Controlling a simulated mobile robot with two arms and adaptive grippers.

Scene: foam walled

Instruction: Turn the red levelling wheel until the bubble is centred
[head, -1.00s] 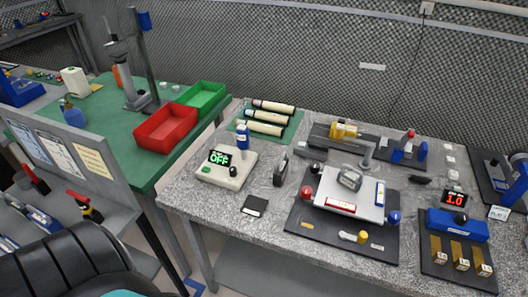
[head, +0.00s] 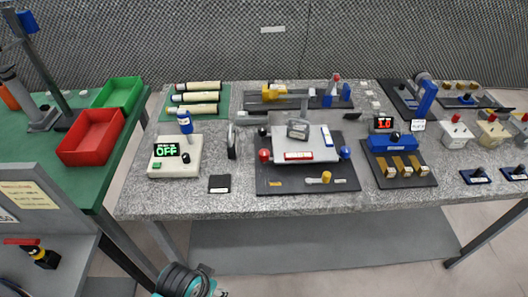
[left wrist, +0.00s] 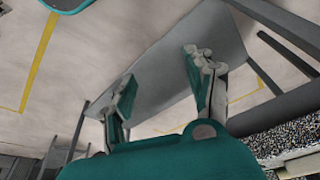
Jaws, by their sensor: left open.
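The levelling stand has a black base (head: 275,181) on the speckled grey bench, with a pale plate (head: 315,144) above it. The red wheel (head: 265,155) is a round knob at the plate's left front corner. A blue knob (head: 345,152) is at the right and a yellow knob (head: 326,176) is at the front. My left gripper (left wrist: 162,84) is open and empty in the left wrist view, over the floor, away from the wheel. My right gripper is not in view.
A white device reading OFF (head: 174,156), a black pad (head: 219,184) and an upright grey object (head: 232,141) stand left of the stand. A block with brass pieces (head: 398,163) is at its right. The bench's front strip is clear.

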